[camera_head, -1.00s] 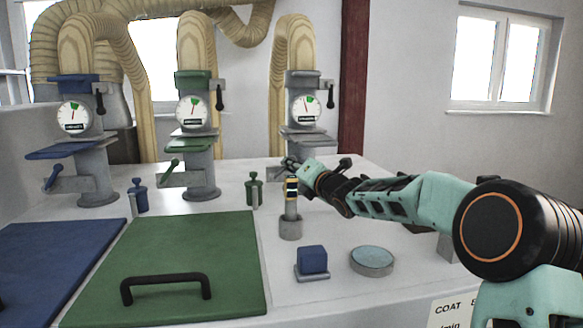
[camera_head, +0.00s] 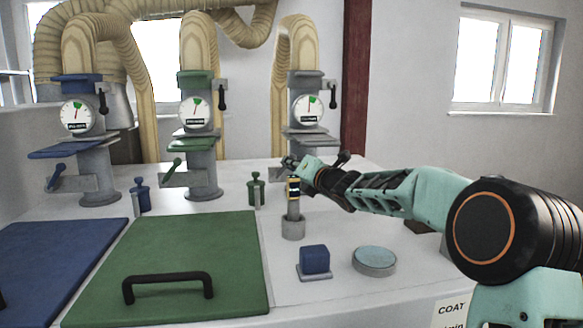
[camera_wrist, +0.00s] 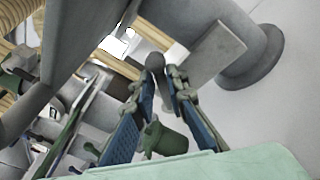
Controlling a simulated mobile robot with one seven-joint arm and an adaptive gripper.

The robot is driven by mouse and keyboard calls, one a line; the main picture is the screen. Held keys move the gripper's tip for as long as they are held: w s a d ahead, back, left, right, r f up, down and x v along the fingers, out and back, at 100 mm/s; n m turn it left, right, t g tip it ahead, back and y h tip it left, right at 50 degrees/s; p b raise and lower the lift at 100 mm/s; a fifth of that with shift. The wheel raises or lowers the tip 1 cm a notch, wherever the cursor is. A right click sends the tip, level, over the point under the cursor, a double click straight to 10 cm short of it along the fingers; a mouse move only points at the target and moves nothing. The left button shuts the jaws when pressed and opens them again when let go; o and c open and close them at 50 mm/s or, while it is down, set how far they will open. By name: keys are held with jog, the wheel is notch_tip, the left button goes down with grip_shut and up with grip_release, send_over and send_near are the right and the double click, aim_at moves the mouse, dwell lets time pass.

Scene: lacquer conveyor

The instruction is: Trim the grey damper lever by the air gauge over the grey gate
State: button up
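The grey gate (camera_head: 309,139) is on the rightmost grey post, with a round white air gauge (camera_head: 308,109) above it. The gauge has a green sector near the top and a needle that looks near upright. My gripper (camera_head: 287,162) is at the post's lower left and covers the place of its lower lever in the head view. In the wrist view, a dark grey round knob (camera_wrist: 155,62), seemingly the grey damper lever's end, shows at my fingertips. The two blue-padded fingers (camera_wrist: 162,80) stand apart; contact with the knob is unclear.
Blue (camera_head: 57,178) and green (camera_head: 173,167) levers are on the two posts to the left. A black upper handle (camera_head: 333,95) hangs beside the gauge. A small green pot (camera_head: 256,190) and a banded upright tool (camera_head: 293,200) stand close to my gripper.

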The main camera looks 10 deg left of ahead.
jog(key=o, duration=0.3)
jog(key=shift+d+r, duration=0.2)
jog(key=shift+r, duration=0.1)
jog(key=shift+o, duration=0.2)
jog(key=shift+f, duration=0.15)
jog(key=v, duration=1.2)
